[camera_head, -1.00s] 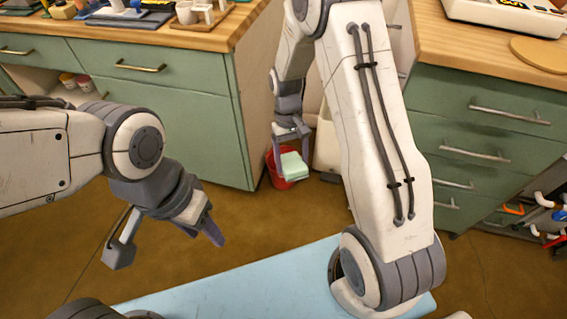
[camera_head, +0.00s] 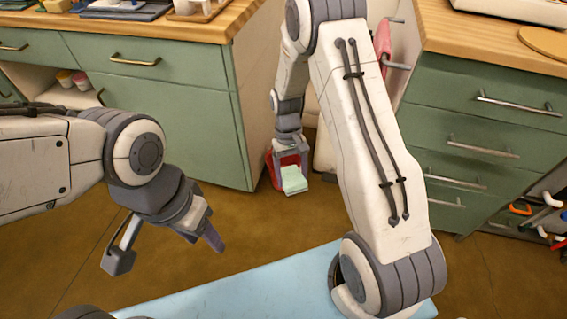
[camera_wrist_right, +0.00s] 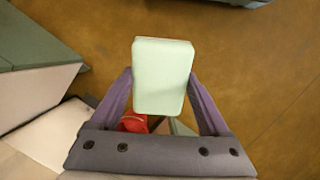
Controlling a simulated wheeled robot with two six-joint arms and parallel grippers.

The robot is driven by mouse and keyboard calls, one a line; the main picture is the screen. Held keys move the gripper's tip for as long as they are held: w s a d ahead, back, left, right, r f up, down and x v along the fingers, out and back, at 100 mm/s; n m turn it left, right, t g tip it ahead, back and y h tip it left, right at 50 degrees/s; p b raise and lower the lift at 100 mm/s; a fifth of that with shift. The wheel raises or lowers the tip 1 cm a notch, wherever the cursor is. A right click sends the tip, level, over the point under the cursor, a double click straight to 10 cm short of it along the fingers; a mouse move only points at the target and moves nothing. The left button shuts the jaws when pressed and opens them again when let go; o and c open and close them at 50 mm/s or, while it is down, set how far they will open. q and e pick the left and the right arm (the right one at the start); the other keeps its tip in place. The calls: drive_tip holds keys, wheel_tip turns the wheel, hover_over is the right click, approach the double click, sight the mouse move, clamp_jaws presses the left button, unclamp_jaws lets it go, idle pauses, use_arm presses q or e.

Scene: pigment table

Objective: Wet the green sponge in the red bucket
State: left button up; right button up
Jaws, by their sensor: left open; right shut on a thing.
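The pale green sponge (camera_head: 294,180) is held in my right gripper (camera_head: 291,160), low over the floor; it also shows between the fingers in the right wrist view (camera_wrist_right: 162,75). The red bucket (camera_head: 271,170) is beside the end of the left counter, largely hidden behind the gripper and sponge. A bit of its red shows by the gripper's base in the right wrist view (camera_wrist_right: 132,123). The sponge overlaps the bucket in the head view; I cannot tell whether it touches it or is inside. My left gripper (camera_head: 165,250) is open and empty, above the floor at left.
A green-drawered counter (camera_head: 165,110) with a wooden top is at left. Another drawer unit (camera_head: 480,125) is at right, with a pink cloth (camera_head: 384,45) by its side. My right arm reaches through the gap between them. Brown floor is clear at left.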

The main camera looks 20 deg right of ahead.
wheel_tip(320, 180, down, 26)
drive_tip(key=b, duration=1.4)
idle(0.9)
drive_tip(key=shift+r, duration=0.15)
idle(1.9)
wheel_tip(320, 180, up, 4)
drive_tip(key=p, duration=0.4)
